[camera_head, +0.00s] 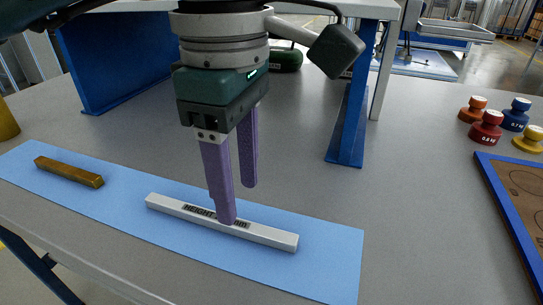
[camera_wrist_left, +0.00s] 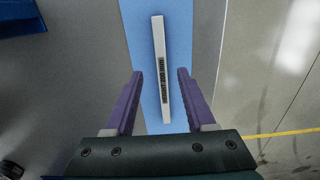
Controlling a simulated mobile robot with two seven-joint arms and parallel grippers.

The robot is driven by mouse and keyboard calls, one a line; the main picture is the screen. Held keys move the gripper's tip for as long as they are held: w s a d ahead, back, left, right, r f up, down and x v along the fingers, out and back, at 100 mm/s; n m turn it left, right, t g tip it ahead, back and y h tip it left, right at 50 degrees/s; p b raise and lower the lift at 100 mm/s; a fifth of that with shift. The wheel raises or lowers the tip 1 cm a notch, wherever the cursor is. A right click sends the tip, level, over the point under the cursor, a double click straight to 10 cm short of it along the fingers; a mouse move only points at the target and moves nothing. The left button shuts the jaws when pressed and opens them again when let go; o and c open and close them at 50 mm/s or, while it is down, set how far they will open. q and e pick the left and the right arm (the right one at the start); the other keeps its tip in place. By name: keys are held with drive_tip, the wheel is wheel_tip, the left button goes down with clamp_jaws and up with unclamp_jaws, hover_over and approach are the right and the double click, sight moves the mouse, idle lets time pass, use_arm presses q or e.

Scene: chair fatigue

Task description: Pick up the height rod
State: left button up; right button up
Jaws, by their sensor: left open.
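The height rod (camera_head: 270,234) is a long white bar with dark lettering, lying flat on a blue mat (camera_head: 325,245). My left gripper (camera_head: 238,203) points down over the rod with its two purple fingers open. In the head view one finger overlaps the rod's lettered middle and hides part of it; the other shows behind it. In the left wrist view the rod (camera_wrist_left: 159,45) runs between the spread fingers (camera_wrist_left: 160,75), with a gap on each side. I cannot tell exactly how high the fingertips are above the mat. My right gripper is not in view.
A brass-coloured bar (camera_head: 68,171) lies on the mat's left part. A blue frame post (camera_head: 346,140) stands behind on the grey table. Coloured weights (camera_head: 487,128) and a blue-edged board (camera_head: 508,222) are at the right. The table between mat and board is clear.

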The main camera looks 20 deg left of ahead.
sight(242, 224)
use_arm(q)
wheel_tip(242, 224, down, 5)
drive_tip(key=shift+s+r, duration=0.1)
drive_tip(key=shift+r, duration=0.05)
drive_tip(key=shift+c, duration=0.2)
clamp_jaws()
idle(0.5)
